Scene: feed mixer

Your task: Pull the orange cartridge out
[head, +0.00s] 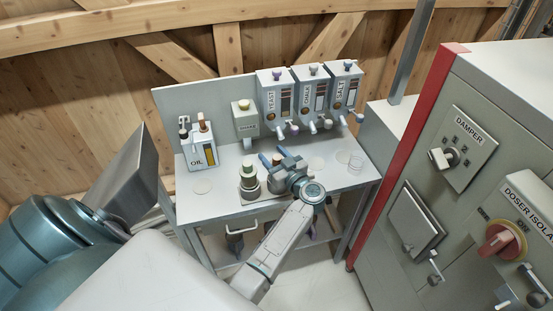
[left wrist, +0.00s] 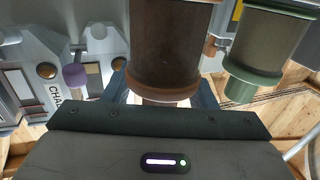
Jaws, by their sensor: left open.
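The orange cartridge (left wrist: 168,48) shows in the left wrist view as a dark brown cylinder with an orange-brown rim. It stands in front of my open left gripper (left wrist: 163,92), between the two blue-grey fingers; I cannot tell whether they touch it. In the head view my left gripper (head: 273,155) is over the table, its fingers apart. The orange cartridge cannot be made out there, where the gripper and wrist cover that spot. A cartridge with green rims (left wrist: 267,45) is beside it at right in the wrist view. My right gripper is not in view.
The oil unit (head: 202,152) is at the left, and dispensers (head: 272,98) line the back. A clear cup (head: 356,160) is at right. A grey cabinet (head: 470,190) bounds the right side.

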